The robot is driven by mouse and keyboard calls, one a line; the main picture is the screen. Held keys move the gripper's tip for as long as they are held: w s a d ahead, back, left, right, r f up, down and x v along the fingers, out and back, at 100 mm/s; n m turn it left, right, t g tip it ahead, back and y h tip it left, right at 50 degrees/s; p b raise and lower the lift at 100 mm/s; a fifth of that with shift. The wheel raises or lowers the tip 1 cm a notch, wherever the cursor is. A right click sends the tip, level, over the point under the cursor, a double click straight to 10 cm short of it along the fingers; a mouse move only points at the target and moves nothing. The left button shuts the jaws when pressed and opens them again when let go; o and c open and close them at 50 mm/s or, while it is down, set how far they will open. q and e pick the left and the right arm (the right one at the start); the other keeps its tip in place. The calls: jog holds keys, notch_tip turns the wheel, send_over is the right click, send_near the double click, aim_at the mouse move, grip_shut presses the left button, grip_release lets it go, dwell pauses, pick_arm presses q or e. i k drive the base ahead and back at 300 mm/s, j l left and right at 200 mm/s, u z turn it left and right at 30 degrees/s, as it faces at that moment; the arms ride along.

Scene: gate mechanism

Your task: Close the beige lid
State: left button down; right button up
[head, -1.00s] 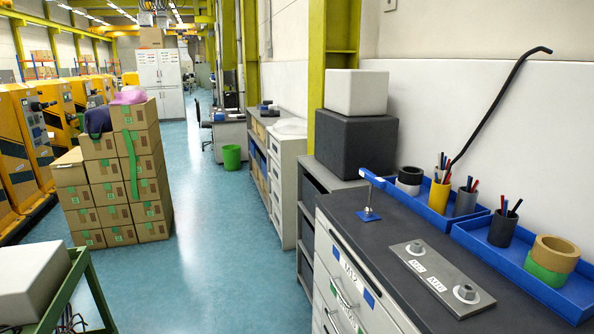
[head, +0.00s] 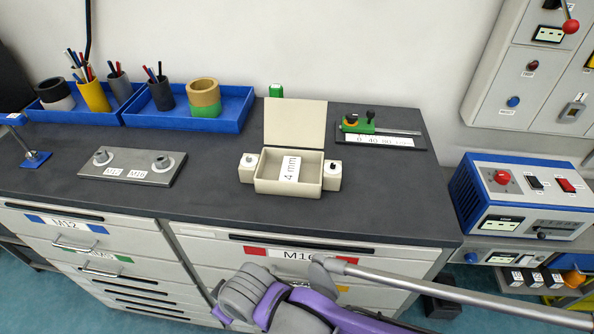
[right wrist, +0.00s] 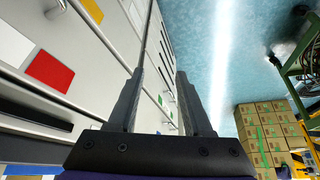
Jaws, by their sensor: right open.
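A beige box (head: 272,184) stands on the dark worktop near the middle of the head view. Its beige lid (head: 294,122) stands upright, hinged at the back edge, so the box is open. A card marked "4 mm" (head: 291,170) shows inside the box. My right gripper (right wrist: 161,88) shows in the right wrist view with its two dark fingers apart and nothing between them. It is in front of the white drawer fronts, away from the lid. My left gripper is out of view.
Blue trays with cups and tape rolls (head: 188,119) stand behind left of the box. A metal plate (head: 131,166) lies to its left. A green gauge (head: 358,125) lies behind right. A blue control unit (head: 525,192) stands right of the worktop. The worktop before the box is clear.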

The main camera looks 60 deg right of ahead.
aim_at(288, 121)
jog(key=z, duration=1.95)
